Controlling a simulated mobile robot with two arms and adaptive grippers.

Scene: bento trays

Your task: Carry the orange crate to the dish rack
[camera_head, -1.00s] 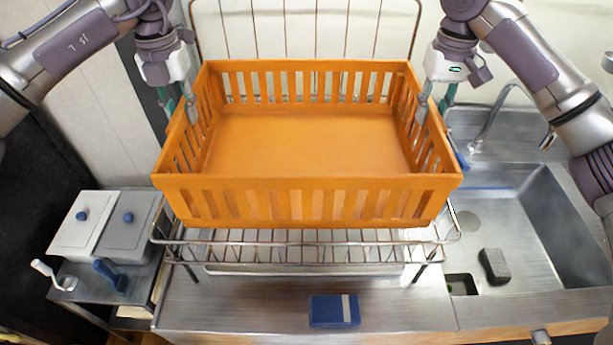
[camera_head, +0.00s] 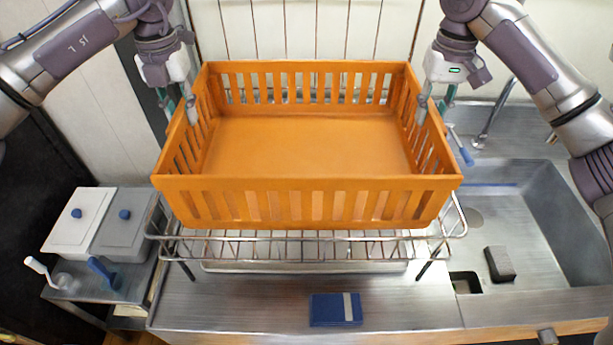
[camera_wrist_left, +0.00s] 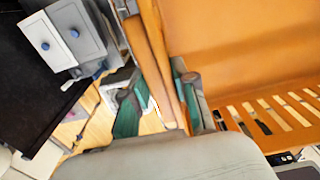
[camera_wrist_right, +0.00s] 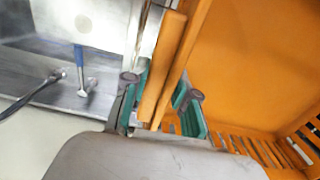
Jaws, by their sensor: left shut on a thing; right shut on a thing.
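The orange crate (camera_head: 306,140) is empty and roughly level, and in the head view it covers much of the wire dish rack (camera_head: 300,245). I cannot tell whether the crate touches the rack. My left gripper (camera_head: 181,108) is shut on the crate's left side wall; in the left wrist view its green fingers (camera_wrist_left: 158,98) straddle the rim. My right gripper (camera_head: 432,104) is shut on the crate's right side wall; in the right wrist view its fingers (camera_wrist_right: 160,95) straddle that rim.
A sink (camera_head: 545,225) with a dark sponge (camera_head: 499,264) and a faucet (camera_head: 492,115) is at the right. Two lidded containers (camera_head: 100,222) stand at the left. A blue box (camera_head: 335,310) lies on the counter (camera_head: 240,305) in front of the rack.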

